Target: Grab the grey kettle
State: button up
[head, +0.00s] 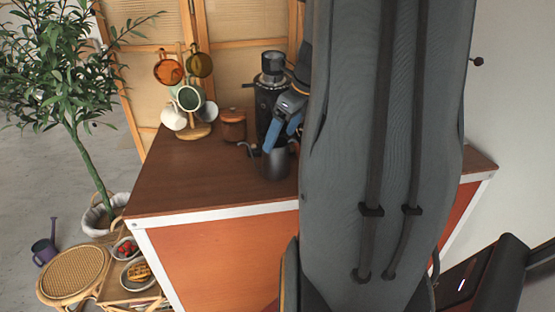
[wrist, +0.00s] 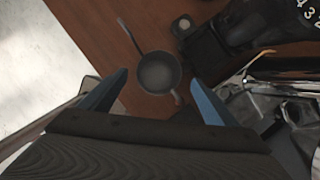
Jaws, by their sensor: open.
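The grey kettle (head: 277,165) stands upright on the brown cart top near its front edge in the head view, its thin spout pointing left. In the wrist view the kettle (wrist: 157,72) is seen from above as a round grey body with a spout toward the upper left and a short handle toward the lower right. My gripper (head: 281,140) is open, its blue fingers pointing down at the kettle. In the wrist view the fingers of my gripper (wrist: 160,79) appear on either side of the kettle, with nothing held. Whether they touch it cannot be told.
A black coffee grinder (head: 268,90) stands just behind the kettle. A mug tree (head: 196,131) with several mugs and a brown lidded jar (head: 233,124) stand further back left. The left part of the cart top (head: 165,185) is clear. My arm hides the right side.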

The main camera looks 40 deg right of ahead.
aim_at(277, 143)
jog(key=x, duration=0.4)
jog(key=shift+a, duration=0.1)
jog(key=shift+c, duration=0.4)
jog(key=c, duration=1.9)
jog(key=shift+r, duration=0.1)
